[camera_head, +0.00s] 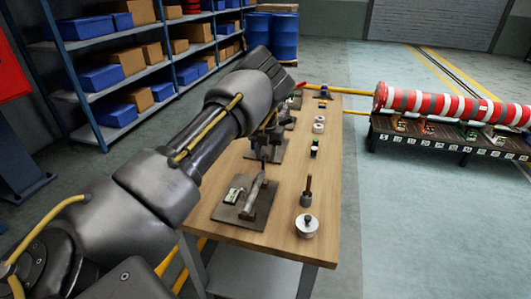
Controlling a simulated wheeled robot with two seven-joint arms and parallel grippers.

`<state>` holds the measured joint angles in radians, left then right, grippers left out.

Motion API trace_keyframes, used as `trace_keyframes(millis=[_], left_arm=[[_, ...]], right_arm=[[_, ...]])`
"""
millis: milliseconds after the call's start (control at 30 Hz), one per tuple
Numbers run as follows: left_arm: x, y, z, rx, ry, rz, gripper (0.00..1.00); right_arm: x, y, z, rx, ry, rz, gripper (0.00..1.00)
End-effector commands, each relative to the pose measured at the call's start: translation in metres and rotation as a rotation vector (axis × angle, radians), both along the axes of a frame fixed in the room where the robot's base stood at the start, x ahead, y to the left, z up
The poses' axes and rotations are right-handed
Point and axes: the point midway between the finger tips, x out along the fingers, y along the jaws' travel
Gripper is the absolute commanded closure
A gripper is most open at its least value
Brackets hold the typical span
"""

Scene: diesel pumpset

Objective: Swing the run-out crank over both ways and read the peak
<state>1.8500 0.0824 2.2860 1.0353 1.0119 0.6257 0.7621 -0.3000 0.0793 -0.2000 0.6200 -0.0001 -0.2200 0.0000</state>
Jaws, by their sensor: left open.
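My left arm reaches in from the left over the wooden workbench (322,175). My left gripper (268,132) is open, pointing down near the second plate fixture (265,151) at the bench's left edge. The arm covers part of that fixture, and I cannot tell whether the fingers touch it. Nearer, a dark plate (231,213) carries an upright lever-like part (255,193) and a small pale block (235,195). I cannot tell which fixture has the run-out crank, and no peak reading is legible. My right gripper is not in view.
A round metal weight (306,226) and a wooden-handled tool (307,192) stand at the bench's near right. Small parts (318,126) lie farther back. Blue shelving (91,75) stands behind left; a striped cylinder (445,104) lies right. Floor between is clear.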

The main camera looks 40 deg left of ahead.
Motion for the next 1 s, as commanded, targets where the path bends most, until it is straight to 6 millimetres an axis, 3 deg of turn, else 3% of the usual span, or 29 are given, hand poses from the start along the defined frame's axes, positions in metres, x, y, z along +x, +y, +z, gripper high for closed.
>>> trace_keyframes(millis=[100,400,767,1000], left_arm=[[0.0,0.0,0.0,0.0,0.0,0.0,0.6],[0.0,0.0,0.001,0.0,0.0,0.0,0.99],[0.001,-0.004,0.001,0.048,0.021,-0.003,1.0],[0.006,-0.014,-0.001,0.193,0.078,-0.005,1.0]], right_arm=[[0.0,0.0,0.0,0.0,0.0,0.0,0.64],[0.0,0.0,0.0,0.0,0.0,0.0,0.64],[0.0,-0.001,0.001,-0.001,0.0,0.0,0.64],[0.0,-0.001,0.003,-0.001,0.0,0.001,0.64]])
